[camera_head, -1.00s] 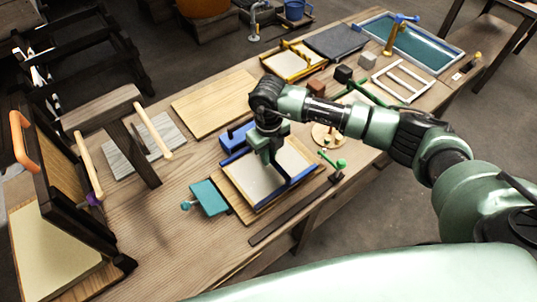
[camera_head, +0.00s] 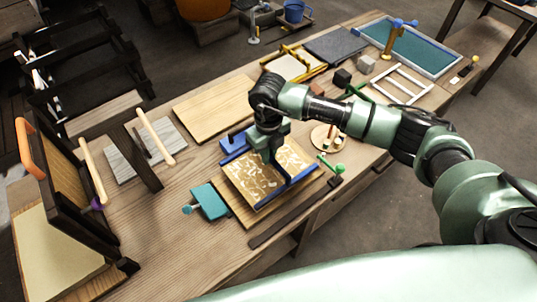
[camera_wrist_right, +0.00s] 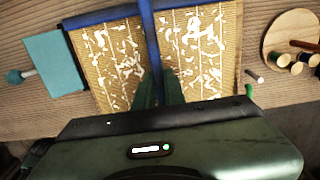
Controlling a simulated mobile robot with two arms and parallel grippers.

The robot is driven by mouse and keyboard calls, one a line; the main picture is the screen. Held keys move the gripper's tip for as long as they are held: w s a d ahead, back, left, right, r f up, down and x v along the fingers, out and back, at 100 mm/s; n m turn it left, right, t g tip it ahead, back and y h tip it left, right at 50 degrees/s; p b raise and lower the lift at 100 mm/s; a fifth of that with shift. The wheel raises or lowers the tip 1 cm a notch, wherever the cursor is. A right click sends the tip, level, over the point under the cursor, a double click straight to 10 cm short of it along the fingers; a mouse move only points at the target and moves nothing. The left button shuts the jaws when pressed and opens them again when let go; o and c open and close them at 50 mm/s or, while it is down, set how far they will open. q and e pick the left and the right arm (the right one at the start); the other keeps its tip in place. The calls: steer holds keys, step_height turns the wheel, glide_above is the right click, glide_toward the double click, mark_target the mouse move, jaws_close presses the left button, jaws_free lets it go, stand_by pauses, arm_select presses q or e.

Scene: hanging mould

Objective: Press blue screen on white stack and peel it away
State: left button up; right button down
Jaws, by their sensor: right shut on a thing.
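The blue screen (camera_head: 248,184) lies over a wooden board near the front of the bench. Inside its blue frame is a brown ribbed mesh with scattered ragged white patches; it also shows in the wrist view (camera_wrist_right: 105,52). My right gripper (camera_head: 274,156) comes down over the screen's middle. It is shut on the blue bar that crosses the screen, and its fingers show in the wrist view (camera_wrist_right: 160,84). No white stack is plain under the screen; whatever lies there is hidden by it. My left gripper is not in view.
A teal block (camera_head: 209,202) lies left of the screen and a dark flat strip (camera_head: 288,219) in front. A wooden stand with a cream slab (camera_head: 58,252) is at the far left. A bare board (camera_head: 214,105) lies behind. A green-ended clamp (camera_head: 335,168) is close on the right.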

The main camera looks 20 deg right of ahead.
steer(key=shift+r+p, duration=1.75)
steer(key=shift+r, duration=1.6)
